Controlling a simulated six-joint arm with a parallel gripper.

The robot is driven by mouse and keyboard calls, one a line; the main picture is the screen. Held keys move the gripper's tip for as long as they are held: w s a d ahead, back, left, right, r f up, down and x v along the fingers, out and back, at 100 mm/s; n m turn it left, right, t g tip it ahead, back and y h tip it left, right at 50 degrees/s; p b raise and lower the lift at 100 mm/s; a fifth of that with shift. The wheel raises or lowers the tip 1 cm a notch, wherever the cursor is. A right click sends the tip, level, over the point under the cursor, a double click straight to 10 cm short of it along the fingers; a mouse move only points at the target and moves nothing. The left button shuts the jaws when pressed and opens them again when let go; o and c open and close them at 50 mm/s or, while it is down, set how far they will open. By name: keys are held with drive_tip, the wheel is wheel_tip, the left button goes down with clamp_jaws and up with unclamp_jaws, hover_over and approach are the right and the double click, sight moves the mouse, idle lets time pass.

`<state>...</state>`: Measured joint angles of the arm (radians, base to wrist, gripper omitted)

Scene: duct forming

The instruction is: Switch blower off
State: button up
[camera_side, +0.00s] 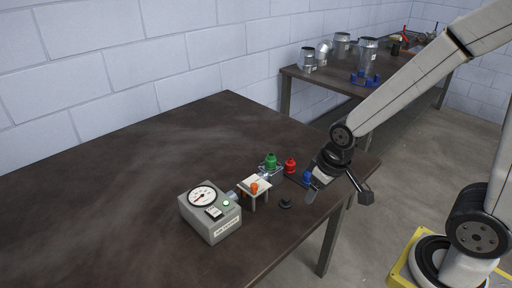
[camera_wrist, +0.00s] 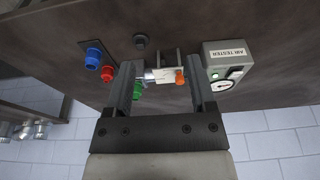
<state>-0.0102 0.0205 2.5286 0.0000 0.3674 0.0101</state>
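A grey box labelled AIR TESTER (camera_side: 210,217) stands on the dark table, with a round dial gauge (camera_side: 202,196), a rocker switch (camera_side: 214,213) and a green lamp (camera_side: 226,204) on its top. I cannot tell which way the rocker is pressed. In the wrist view the box (camera_wrist: 246,60) is right of my fingers, with its switch (camera_wrist: 235,71) visible. My gripper (camera_side: 314,192) is above the table's right end, apart from the box. In the wrist view my gripper (camera_wrist: 161,70) is open, fingers wide apart, with nothing visibly held.
A small pale stand (camera_side: 257,186) with an orange knob (camera_side: 254,188) is beside the box. Green (camera_side: 271,161), red (camera_side: 290,166) and blue (camera_side: 307,176) parts and a dark knob (camera_side: 285,203) are nearby. Metal duct pieces are on the back table (camera_side: 330,84). The front table's left is clear.

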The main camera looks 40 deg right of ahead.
drive_tip(key=w+a+g, duration=0.1)
drive_tip(key=w+a, duration=0.6)
drive_tip(key=w, duration=0.5)
drive_tip(key=g, duration=0.2)
hover_over(214, 211)
drive_tip(key=shift+w+f, duration=0.1)
drive_tip(key=shift+f, duration=0.25)
drive_tip(key=shift+f, duration=0.15)
drive_tip(key=shift+f, duration=3.7)
clamp_jaws()
